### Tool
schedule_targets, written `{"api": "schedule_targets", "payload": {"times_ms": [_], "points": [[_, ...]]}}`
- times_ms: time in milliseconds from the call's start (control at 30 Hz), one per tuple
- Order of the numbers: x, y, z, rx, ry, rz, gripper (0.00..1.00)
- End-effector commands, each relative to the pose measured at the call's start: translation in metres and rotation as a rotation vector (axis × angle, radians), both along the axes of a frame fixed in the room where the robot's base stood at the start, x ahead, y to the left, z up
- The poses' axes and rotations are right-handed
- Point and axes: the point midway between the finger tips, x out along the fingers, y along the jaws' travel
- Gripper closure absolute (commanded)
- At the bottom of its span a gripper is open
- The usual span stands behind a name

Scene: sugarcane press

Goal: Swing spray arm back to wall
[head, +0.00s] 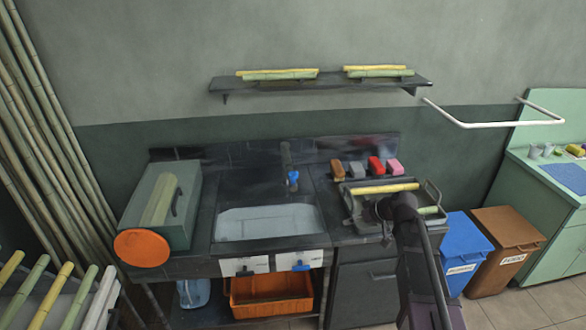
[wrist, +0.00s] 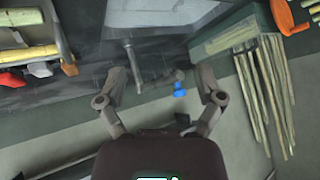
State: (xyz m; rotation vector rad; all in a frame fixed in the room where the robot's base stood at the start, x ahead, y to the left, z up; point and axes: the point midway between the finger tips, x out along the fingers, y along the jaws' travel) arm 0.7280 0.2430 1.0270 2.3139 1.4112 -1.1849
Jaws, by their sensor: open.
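The spray arm (head: 287,158) is a dark pipe above the back of the sink, with a blue part (head: 292,179) low on it. In the wrist view the dark pipe (wrist: 129,58) shows with a sideways piece and the blue part (wrist: 180,90) at its end. My gripper (wrist: 162,72) is open and empty, its fingers apart on both sides of the pipe's end in that view. I cannot tell the depth between them. In the head view my gripper (head: 384,208) is small and dark, in front of the rack right of the sink. The wall (head: 150,90) is behind.
The sink basin (head: 268,222) is in the dark counter. The rack (head: 432,190) holds cane pieces; coloured blocks (head: 375,166) sit behind it. A green box (head: 150,215) with an orange disc stands left. A shelf (head: 320,84) and white rail (head: 490,124) project from the wall.

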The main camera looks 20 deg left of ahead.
Motion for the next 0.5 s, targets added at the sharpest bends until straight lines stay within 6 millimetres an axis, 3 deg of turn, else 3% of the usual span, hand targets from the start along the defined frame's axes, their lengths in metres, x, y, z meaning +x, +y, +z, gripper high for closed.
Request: {"api": "schedule_targets", "payload": {"times_ms": [33, 200, 333, 500], "points": [[0.020, 0.023, 0.018, 0.044, -0.054, 0.044, 0.14], [0.055, 0.082, 0.060, 0.178, -0.238, 0.150, 0.14], [0.071, 0.111, 0.081, 0.242, -0.336, 0.188, 0.14], [0.079, 0.126, 0.092, 0.277, -0.393, 0.204, 0.14]]}}
